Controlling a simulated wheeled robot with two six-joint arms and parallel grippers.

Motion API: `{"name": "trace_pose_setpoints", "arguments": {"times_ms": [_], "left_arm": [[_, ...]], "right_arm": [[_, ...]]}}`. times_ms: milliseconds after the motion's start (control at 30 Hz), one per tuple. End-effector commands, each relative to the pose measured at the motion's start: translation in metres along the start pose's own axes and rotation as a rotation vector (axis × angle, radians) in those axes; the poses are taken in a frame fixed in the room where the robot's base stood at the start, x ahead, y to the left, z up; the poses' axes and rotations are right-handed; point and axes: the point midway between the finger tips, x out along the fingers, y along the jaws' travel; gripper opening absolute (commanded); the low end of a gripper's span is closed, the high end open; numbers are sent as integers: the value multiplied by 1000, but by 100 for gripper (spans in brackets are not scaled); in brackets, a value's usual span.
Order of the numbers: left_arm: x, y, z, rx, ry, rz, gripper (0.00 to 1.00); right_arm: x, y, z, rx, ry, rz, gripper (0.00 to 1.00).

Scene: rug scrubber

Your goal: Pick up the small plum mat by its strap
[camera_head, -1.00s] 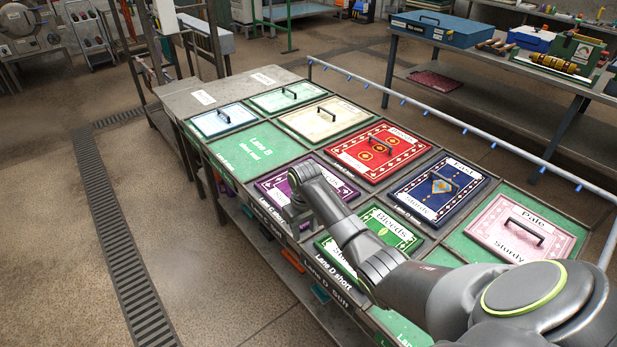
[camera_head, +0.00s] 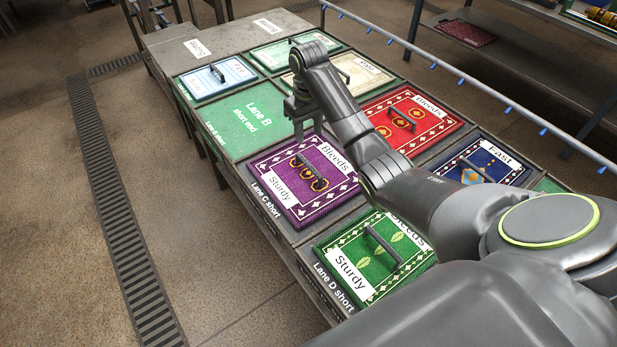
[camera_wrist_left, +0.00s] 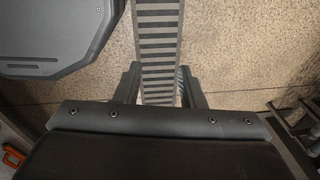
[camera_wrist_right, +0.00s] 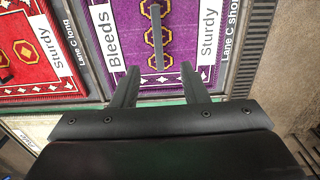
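The small plum mat (camera_head: 318,201) lies flat in the Lane C short bay, with labels "Bleeds" and "Sturdy" and a dark strap (camera_head: 309,171) standing across its middle. The mat (camera_wrist_right: 183,55) and its strap (camera_wrist_right: 156,36) also show in the right wrist view, ahead of the fingers. My right gripper (camera_head: 308,128) is above the mat's far edge, apart from the strap. In the right wrist view it (camera_wrist_right: 160,80) is open and empty. My left gripper (camera_wrist_left: 158,80) is open and empty over the floor, and is not in the head view.
A green mat (camera_head: 372,262) lies nearer, a red mat (camera_head: 425,125) and a blue mat (camera_head: 500,158) to the right. A cream mat (camera_head: 365,72) and a light blue mat (camera_head: 222,82) lie farther back. The Lane B short bay (camera_head: 245,118) is bare. A rail (camera_head: 470,80) runs along the right side.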

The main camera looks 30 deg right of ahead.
Motion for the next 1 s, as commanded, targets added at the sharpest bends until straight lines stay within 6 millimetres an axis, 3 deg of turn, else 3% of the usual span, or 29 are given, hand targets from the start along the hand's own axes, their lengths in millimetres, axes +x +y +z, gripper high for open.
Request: {"name": "trace_pose_setpoints", "arguments": {"times_ms": [33, 133, 333, 467, 833, 1000], "left_arm": [[12, 1, 4, 0, -4, 0, 36], [23, 7, 1, -2, 1, 6, 36], [45, 29, -29, -8, 48, 30, 36], [38, 28, -34, -7, 56, 30, 36], [31, 20, -16, -6, 29, 20, 36], [26, 18, -16, -5, 27, 19, 36]], "right_arm": [[12, 0, 0, 1, 0, 1, 40], [23, 0, 0, 1, 0, 1, 40], [45, 0, 0, 1, 0, 1, 40], [66, 0, 2, 2, -4, -1, 40], [98, 0, 3, 1, -4, -1, 40], [125, -1, 7, 1, -3, 0, 40]]}}
